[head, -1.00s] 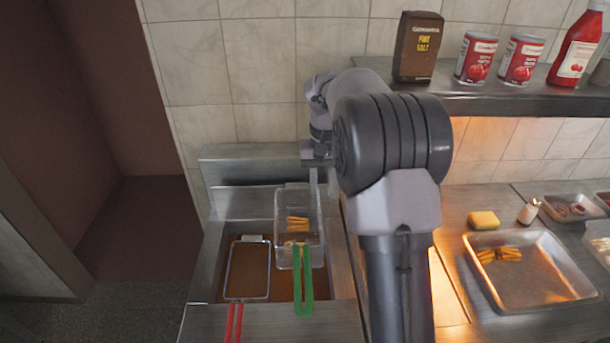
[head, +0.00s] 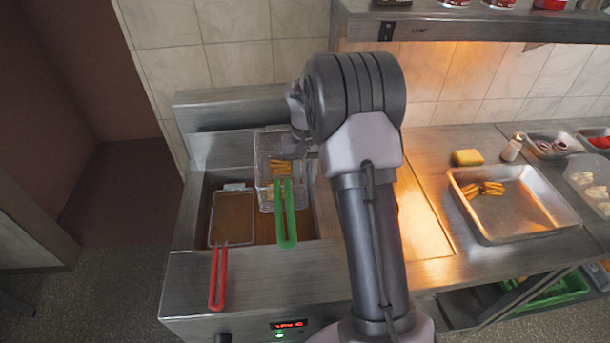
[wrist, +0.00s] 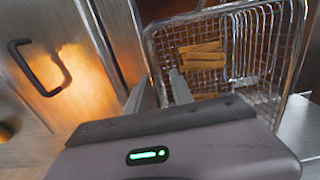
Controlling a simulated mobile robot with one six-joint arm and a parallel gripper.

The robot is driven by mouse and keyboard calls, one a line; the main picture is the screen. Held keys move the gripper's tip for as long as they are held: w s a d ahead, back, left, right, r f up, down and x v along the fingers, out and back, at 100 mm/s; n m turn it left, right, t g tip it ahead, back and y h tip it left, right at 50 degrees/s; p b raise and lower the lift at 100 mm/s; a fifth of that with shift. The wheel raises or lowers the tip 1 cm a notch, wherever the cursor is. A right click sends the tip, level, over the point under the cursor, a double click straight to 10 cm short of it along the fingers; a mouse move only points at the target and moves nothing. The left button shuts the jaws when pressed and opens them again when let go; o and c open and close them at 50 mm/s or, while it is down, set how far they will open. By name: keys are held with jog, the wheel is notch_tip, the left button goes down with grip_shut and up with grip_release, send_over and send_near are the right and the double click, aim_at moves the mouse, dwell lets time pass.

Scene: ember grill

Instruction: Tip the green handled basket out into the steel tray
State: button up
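The green handled basket (head: 263,178) is a wire basket with several fries (head: 281,167) in it. It sits over the right half of the fryer, its green handle (head: 286,225) pointing toward me. In the wrist view the basket (wrist: 282,70) and its fries (wrist: 203,55) fill the upper right. My gripper (wrist: 160,82) is at the basket's side wall, its two fingers apart, seemingly one on each side of the wall. In the head view my gripper (head: 307,150) is at the basket's right side, partly hidden by my arm. The steel tray (head: 535,232) lies right, with several fries in it.
A red-handled basket (head: 233,218) sits left in the fryer. A yellow sponge (head: 467,157) and a shaker (head: 512,148) stand behind the tray. A shelf (head: 470,24) overhangs the counter. A lit steel surface (head: 425,225) lies between fryer and tray.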

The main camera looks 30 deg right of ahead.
jog(key=shift+c, duration=0.2)
grip_shut()
dwell(1.1)
jog(key=shift+o, duration=0.2)
grip_release()
notch_tip(320, 180, up, 18)
jog(key=p, duration=0.5)
jog(key=shift+f+p, duration=0.25)
jog(key=shift+p, duration=0.05)
